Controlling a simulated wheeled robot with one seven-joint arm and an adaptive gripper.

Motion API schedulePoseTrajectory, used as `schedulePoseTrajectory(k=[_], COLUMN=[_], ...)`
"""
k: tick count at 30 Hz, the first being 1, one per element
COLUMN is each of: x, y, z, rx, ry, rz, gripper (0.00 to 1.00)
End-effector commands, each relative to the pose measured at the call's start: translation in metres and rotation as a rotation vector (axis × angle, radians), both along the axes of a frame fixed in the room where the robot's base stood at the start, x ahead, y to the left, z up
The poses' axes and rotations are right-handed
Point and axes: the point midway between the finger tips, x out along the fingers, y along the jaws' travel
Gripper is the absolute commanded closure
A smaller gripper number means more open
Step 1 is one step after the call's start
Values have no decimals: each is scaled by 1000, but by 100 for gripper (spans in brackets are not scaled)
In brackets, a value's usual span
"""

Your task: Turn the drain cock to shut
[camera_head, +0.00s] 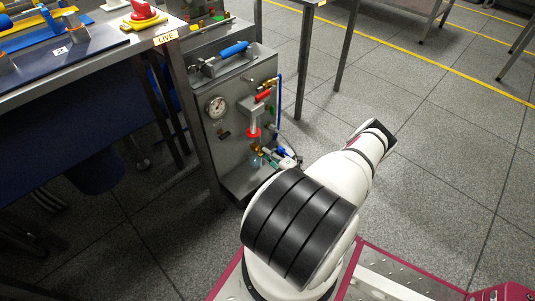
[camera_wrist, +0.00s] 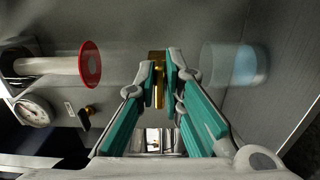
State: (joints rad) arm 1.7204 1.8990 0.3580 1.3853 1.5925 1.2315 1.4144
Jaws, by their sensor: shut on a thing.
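The drain cock is a small brass piece (camera_wrist: 158,80) on the grey panel. In the wrist view it stands between the two fingertips of my gripper (camera_wrist: 161,76), and the teal-padded fingers are shut on it. The fingers cover part of it, and I cannot tell how far it is turned. In the head view my gripper (camera_head: 278,155) is small at the panel's lower right, by the brass cock (camera_head: 259,149), partly behind my arm. A clear cup with pale blue liquid (camera_wrist: 245,65) is just right of the fingers in the wrist view.
A red disc (camera_wrist: 89,65) on a pale pipe and a pressure gauge (camera_wrist: 33,110) lie left of the fingers. In the head view, a red-handled valve (camera_head: 263,96) and blue hose (camera_head: 280,92) sit above. A workbench (camera_head: 90,65) stands left; open floor (camera_head: 440,150) lies right.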

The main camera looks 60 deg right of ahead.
Motion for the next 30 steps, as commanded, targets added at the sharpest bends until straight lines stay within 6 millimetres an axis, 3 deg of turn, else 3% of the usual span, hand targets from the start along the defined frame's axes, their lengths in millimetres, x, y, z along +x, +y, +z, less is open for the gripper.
schedulePoseTrajectory(k=[13, 16, 26, 30], x=[0, 0, -1, -12], y=[1, 1, 0, 2], z=[-1, 0, 0, 0], rx=[13, 13, 11, 11], ry=[-3, -3, -3, -3], rz=[2, 1, 0, -2], gripper=[100, 73, 72, 72])
